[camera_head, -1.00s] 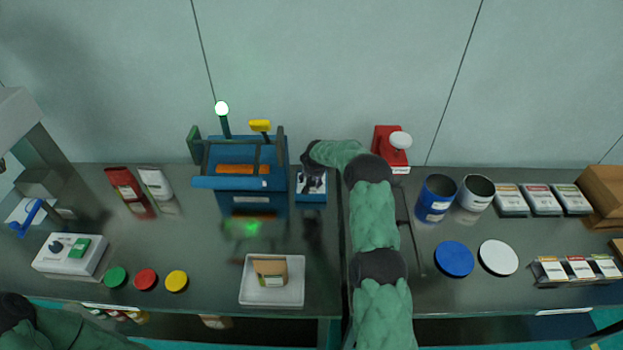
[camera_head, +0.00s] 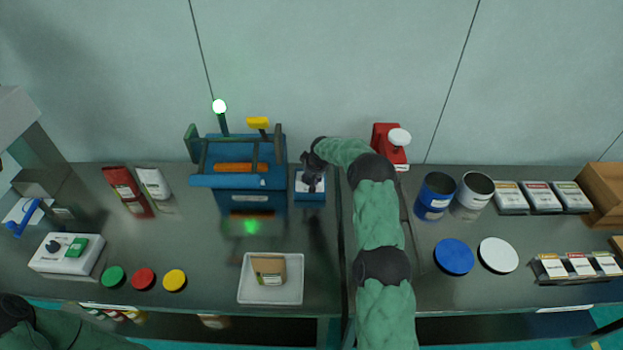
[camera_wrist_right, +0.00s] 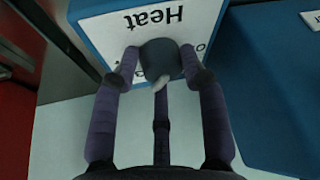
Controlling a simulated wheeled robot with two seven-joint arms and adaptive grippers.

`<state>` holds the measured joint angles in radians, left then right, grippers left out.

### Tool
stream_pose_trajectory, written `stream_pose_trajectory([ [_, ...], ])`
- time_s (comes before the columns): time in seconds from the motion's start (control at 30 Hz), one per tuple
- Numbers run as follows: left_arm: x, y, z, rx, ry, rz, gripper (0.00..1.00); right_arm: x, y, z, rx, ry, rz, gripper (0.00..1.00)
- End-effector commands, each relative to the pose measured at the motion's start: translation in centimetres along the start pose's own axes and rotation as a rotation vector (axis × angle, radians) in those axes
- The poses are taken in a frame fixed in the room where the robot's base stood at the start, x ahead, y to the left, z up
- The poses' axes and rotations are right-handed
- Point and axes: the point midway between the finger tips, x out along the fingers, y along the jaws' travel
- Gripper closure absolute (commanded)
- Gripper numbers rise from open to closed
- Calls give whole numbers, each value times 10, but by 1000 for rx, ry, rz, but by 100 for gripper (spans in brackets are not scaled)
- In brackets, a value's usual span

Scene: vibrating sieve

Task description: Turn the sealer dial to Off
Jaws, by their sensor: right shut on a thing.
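The sealer dial (camera_wrist_right: 160,60) is a dark grey round knob with a pale pointer. It sits on the white face of a blue control box (camera_wrist_right: 97,28), which reads "Heat" upside down in the right wrist view. In the head view this blue box (camera_head: 310,197) stands right of the large blue machine. My right gripper (camera_wrist_right: 160,72) is shut on the dial, its fingers on both sides of the knob. It also shows over the box in the head view (camera_head: 312,180). The fingers hide other lettering, so the set position is unclear. My left gripper is not in view.
The blue machine (camera_head: 240,165) with a green-lit lamp stands close left of the box. A red device (camera_head: 388,143) with a white knob stands to the right. Bench between is clear.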

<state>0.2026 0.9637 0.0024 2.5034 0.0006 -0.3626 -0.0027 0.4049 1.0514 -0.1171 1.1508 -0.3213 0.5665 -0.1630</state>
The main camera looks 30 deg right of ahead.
Motion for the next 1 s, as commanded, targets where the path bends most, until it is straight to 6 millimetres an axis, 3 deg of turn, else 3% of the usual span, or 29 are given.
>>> stream_pose_trajectory([
  [0.6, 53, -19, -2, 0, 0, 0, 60, 0, 0, -8, -514, 18, -206, 89],
  [1.0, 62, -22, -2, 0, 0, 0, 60, -2, 0, -9, -791, 15, -322, 89],
])
